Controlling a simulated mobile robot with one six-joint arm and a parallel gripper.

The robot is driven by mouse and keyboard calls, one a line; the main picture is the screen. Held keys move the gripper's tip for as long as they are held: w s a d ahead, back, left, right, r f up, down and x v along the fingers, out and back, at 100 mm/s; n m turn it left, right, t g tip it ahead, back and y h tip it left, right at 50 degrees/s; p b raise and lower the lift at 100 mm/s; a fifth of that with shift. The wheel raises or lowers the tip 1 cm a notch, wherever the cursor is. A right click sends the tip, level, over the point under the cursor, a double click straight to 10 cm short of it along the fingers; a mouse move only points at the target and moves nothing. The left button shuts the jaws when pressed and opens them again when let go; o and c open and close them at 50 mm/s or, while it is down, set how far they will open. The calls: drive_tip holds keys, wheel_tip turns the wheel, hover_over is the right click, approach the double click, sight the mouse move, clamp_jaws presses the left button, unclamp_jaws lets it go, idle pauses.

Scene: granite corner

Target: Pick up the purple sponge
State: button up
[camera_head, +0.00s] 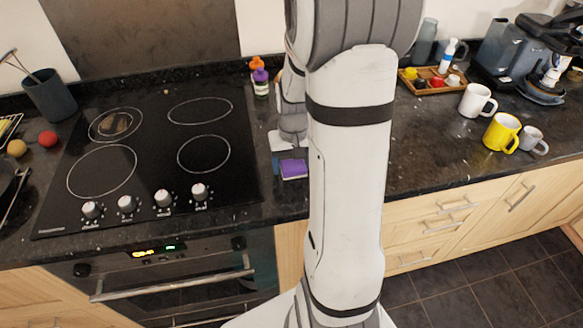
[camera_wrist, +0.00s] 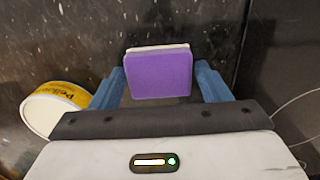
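The purple sponge (camera_head: 294,169) lies on the dark granite counter just right of the stove, partly beside my arm in the head view. In the wrist view the purple sponge (camera_wrist: 159,75) shows a purple face and a pale far edge. My gripper (camera_wrist: 161,84) has its two blue fingers spread, one on each side of the sponge. A gap shows between the sponge and each finger, wider on the right. In the head view my gripper (camera_head: 277,163) is mostly hidden behind my arm, with one blue finger showing at the sponge's left.
A white round tub with a yellow label (camera_wrist: 55,108) stands close to the left finger in the wrist view. The black stove (camera_head: 150,150) is left of the sponge. Small bottles (camera_head: 260,78) stand behind. Mugs (camera_head: 501,132) and a tray (camera_head: 432,82) are further right.

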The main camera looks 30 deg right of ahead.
sight(293, 165)
drive_tip(key=c, duration=0.8)
wheel_tip(293, 165, up, 10)
drive_tip(key=o, duration=0.5)
drive_tip(key=shift+c, duration=1.6)
